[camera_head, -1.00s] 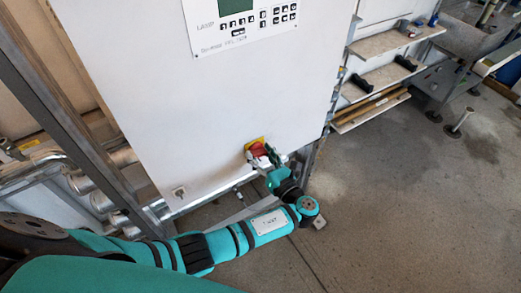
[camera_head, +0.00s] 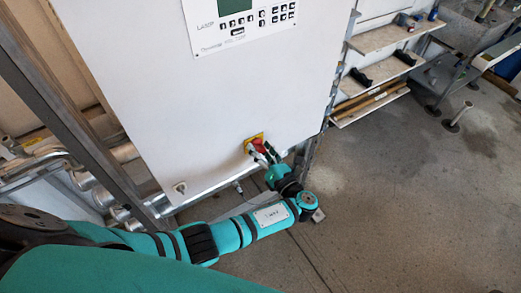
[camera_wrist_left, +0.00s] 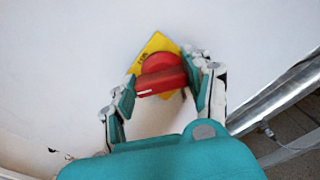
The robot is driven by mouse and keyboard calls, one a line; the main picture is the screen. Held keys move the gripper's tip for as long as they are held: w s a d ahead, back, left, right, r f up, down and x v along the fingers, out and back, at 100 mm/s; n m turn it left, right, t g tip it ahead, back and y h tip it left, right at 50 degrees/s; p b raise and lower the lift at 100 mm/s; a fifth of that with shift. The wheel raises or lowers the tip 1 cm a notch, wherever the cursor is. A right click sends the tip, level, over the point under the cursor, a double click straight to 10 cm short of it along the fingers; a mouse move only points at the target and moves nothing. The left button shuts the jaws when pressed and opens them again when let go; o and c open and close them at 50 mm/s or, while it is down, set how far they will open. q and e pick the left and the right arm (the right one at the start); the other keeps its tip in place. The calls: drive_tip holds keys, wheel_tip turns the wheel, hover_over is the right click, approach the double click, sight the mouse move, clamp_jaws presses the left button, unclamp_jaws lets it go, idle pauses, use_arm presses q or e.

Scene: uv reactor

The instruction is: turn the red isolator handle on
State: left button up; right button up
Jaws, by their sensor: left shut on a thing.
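The red isolator handle (camera_head: 259,145) sits on a yellow plate (camera_head: 250,140) low on the white cabinet's front. In the left wrist view the red handle (camera_wrist_left: 160,75) lies between the two fingers, tilted slightly up to the right, with a short white mark on its near edge. The yellow plate (camera_wrist_left: 154,44) appears as a tilted square behind it. My left gripper (camera_head: 264,153) is shut on the handle, one finger at each end; it also shows in the left wrist view (camera_wrist_left: 158,78). My right gripper is in neither view.
The white cabinet (camera_head: 200,100) carries a display panel (camera_head: 243,22) at the top and a small lock (camera_head: 180,187) at the lower left. Metal pipes (camera_head: 85,180) run on the left. Shelves (camera_head: 385,70) stand at the right. The floor (camera_head: 400,190) at the lower right is clear.

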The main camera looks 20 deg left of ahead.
use_arm(q)
drive_tip(key=shift+r, duration=0.1)
drive_tip(key=o, duration=1.2)
drive_tip(key=shift+c, duration=0.2)
drive_tip(key=v, duration=0.7)
drive_tip(key=shift+d, duration=0.2)
drive_tip(key=shift+s, duration=0.1)
